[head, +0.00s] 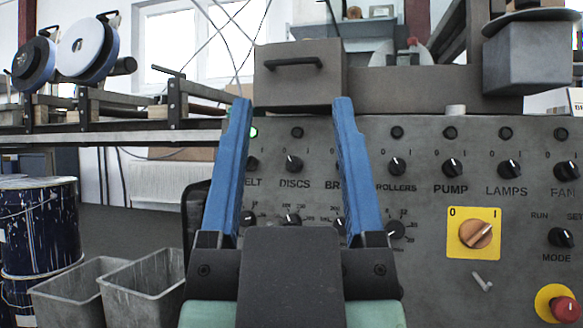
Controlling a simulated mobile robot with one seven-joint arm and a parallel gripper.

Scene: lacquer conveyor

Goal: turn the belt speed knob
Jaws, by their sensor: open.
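A grey control panel (430,200) fills the right half of the view, with a row of black switches over printed labels. Below the partly hidden label reading "ELT" is a lower black knob (248,218), which is likely the belt speed knob. My gripper's left blue finger partly covers it, and its scale cannot be read. The upper belt switch (252,163) shows just right of that finger, under a lit green lamp (253,132). My gripper (291,104) is open and empty, its fingers pointing away over the panel. I cannot tell whether it touches the panel.
Other lower knobs sit close by under DISCS (291,219) and ROLLERS (396,229). A yellow-plated rotary switch (474,234) and a red button (565,308) are at the right. Grey bins (75,292) and a dark drum (40,222) stand left.

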